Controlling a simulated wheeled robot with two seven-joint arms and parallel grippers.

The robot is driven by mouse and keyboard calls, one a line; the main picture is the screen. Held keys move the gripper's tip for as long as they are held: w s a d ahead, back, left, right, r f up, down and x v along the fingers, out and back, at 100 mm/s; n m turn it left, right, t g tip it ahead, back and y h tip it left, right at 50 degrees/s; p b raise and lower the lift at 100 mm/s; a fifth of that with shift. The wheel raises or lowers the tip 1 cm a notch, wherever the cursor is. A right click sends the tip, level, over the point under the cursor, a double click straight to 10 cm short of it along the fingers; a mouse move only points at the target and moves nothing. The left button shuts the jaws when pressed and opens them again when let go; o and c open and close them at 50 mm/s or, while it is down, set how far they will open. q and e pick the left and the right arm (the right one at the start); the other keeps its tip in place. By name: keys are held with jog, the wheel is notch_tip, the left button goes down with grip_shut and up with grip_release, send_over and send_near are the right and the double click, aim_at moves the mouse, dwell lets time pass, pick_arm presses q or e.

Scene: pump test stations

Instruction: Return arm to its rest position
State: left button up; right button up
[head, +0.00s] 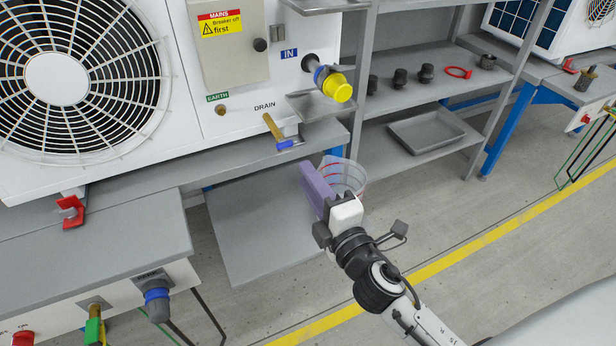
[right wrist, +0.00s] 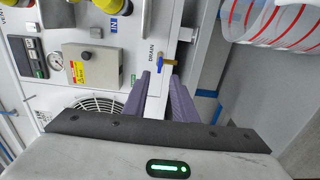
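My right arm comes in from the lower right in the head view. My right gripper (head: 314,183) has purple fingers and is in the air in front of the bench, below the drain valve (head: 275,128). The right wrist view shows a gap between the two fingers (right wrist: 160,88), with nothing held in it. A clear jug with red lines (head: 347,172) is just beside the fingers; its base is hidden behind the gripper. In the right wrist view the jug (right wrist: 272,22) is at the upper right, outside the fingers. My left gripper is not in view.
The pump unit with its large fan (head: 62,80) stands on the grey bench at the left. A yellow cap (head: 337,87) sticks out from its side. A shelf rack (head: 430,60) holds black fittings, a red ring and a grey tray (head: 426,131).

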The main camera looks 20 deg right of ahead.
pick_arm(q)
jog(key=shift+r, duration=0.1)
